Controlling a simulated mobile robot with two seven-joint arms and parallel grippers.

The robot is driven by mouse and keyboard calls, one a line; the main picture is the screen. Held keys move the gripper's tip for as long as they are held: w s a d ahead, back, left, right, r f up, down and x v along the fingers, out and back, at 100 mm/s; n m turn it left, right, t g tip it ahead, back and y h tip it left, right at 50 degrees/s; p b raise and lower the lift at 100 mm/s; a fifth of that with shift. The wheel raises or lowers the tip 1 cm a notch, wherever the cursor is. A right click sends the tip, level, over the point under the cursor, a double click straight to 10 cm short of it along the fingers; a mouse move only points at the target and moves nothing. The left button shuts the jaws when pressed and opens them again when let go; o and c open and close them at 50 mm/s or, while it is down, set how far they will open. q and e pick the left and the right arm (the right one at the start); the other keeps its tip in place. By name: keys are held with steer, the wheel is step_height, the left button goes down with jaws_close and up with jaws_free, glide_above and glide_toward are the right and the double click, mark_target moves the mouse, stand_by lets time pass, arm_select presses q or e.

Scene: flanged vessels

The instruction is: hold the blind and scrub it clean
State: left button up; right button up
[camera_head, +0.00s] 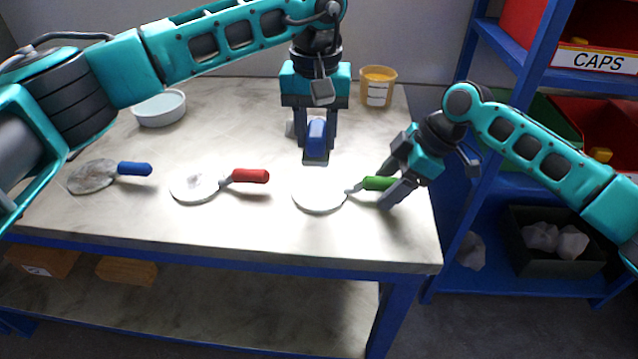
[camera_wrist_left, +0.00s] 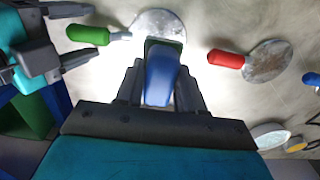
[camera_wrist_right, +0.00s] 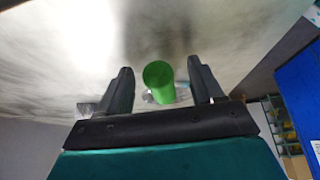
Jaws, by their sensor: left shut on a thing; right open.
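A round grey-white blind with a green handle (camera_head: 380,183) lies at the right front of the bench; its disc (camera_head: 320,196) looks pale and also shows in the left wrist view (camera_wrist_left: 158,22). My left gripper (camera_head: 317,145) is shut on a blue scrubber (camera_head: 316,134), just behind the disc. In the left wrist view the scrubber (camera_wrist_left: 160,78) overlaps the disc's edge; I cannot tell whether it touches. My right gripper (camera_head: 393,181) is open at the green handle. In the right wrist view the handle's end (camera_wrist_right: 158,74) shows between the two fingers, with gaps on both sides.
A red-handled blind (camera_head: 198,185) and a stained blue-handled blind (camera_head: 92,176) lie to the left. A pale bowl (camera_head: 160,109) and an orange-topped tub (camera_head: 377,88) stand at the back. A blue shelf (camera_head: 530,60) with bins stands right of the bench (camera_head: 240,228).

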steer(key=v, duration=1.2)
